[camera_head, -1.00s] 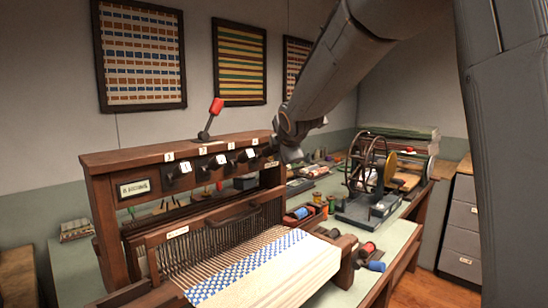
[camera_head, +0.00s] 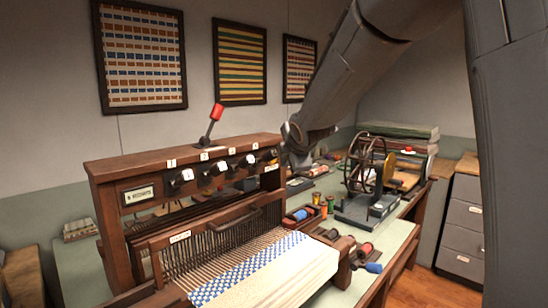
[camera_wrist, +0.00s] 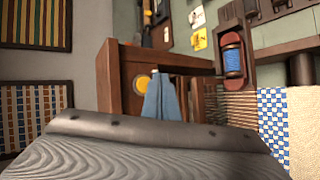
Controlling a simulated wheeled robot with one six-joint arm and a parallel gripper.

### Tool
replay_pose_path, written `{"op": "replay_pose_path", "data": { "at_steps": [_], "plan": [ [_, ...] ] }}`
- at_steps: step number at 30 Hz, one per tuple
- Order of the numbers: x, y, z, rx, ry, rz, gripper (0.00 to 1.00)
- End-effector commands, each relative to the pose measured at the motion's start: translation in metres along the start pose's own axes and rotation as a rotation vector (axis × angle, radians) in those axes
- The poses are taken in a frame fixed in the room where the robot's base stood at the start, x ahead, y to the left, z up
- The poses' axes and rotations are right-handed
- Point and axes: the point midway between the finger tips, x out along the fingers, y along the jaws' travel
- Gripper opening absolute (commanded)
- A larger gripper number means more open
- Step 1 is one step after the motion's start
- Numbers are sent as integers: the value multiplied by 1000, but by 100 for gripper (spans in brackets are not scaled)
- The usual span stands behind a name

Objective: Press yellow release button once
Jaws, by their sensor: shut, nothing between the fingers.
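The yellow button (camera_wrist: 143,83) shows in the wrist view as a round disc on the end face of the loom's wooden frame (camera_wrist: 115,80). My gripper (camera_wrist: 163,98) is shut and empty. Its blue-grey fingertips stand just right of the button in that view and cover part of its right edge. I cannot tell whether they touch it. In the head view my gripper is at the right end of the loom (camera_head: 150,160), where its fingertips cannot be made out. The button is hidden in that view.
A red-knobbed lever (camera_head: 211,125) rises from the loom top, above several numbered black knobs. A winding wheel (camera_head: 367,165) stands on the table to the right. A blue spool in a shuttle (camera_wrist: 232,60) shows in the wrist view. Framed weavings (camera_head: 140,58) hang behind.

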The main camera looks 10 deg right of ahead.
Motion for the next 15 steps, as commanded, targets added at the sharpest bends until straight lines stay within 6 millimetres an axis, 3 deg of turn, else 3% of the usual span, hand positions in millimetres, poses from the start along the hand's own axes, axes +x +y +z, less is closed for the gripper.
{"op": "replay_pose_path", "data": {
  "at_steps": [9, 15],
  "plan": [
    [-22, -13, 15, 5, -2, -1, 0],
    [-26, -18, 18, 5, 0, 0, 0]
  ]
}}
